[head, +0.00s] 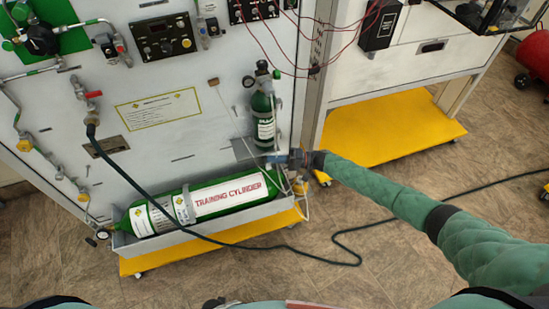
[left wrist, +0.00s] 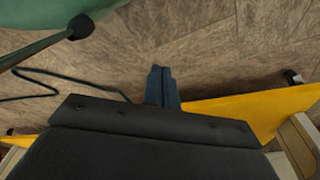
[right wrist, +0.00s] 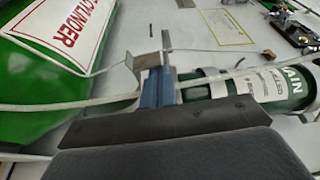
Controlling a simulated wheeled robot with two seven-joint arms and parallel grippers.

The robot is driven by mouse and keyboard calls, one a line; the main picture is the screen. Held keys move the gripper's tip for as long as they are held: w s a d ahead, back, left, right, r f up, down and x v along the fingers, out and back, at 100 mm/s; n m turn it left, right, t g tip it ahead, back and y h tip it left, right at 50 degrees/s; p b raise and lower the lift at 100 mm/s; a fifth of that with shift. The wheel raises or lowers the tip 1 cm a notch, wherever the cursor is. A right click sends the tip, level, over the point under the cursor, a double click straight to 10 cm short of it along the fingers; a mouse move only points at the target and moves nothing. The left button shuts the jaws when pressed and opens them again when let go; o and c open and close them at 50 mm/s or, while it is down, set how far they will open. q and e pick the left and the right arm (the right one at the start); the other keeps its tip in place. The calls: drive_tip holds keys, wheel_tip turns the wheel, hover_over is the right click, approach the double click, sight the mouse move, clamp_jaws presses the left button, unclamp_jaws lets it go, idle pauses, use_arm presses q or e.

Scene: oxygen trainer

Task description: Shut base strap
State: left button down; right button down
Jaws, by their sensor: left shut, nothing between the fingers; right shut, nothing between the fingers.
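A small green cylinder (head: 263,118) stands upright against the white panel, and it also shows in the right wrist view (right wrist: 285,88). A pale band (right wrist: 217,84) crosses its lower end; I cannot tell whether this base strap is fastened. My right gripper (head: 276,158) is at the cylinder's foot; its blue fingers (right wrist: 157,88) are shut and empty. Thin pale strips run past the fingers, and a small metal bracket (right wrist: 148,60) is just beyond them. My left gripper (left wrist: 161,82) is shut and empty, above the floor, away from the cylinder.
A large green training cylinder (head: 205,203) lies in a grey tray (head: 200,233) at the panel's foot. A dark hose (head: 150,198) hangs across it and trails over the floor. Yellow bases (head: 385,150) stick out below the cabinets. Red leads hang at the upper right.

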use_arm(q)
drive_tip(key=shift+f, duration=0.1)
use_arm(e)
drive_tip(key=shift+s+f, duration=0.1)
idle(0.3)
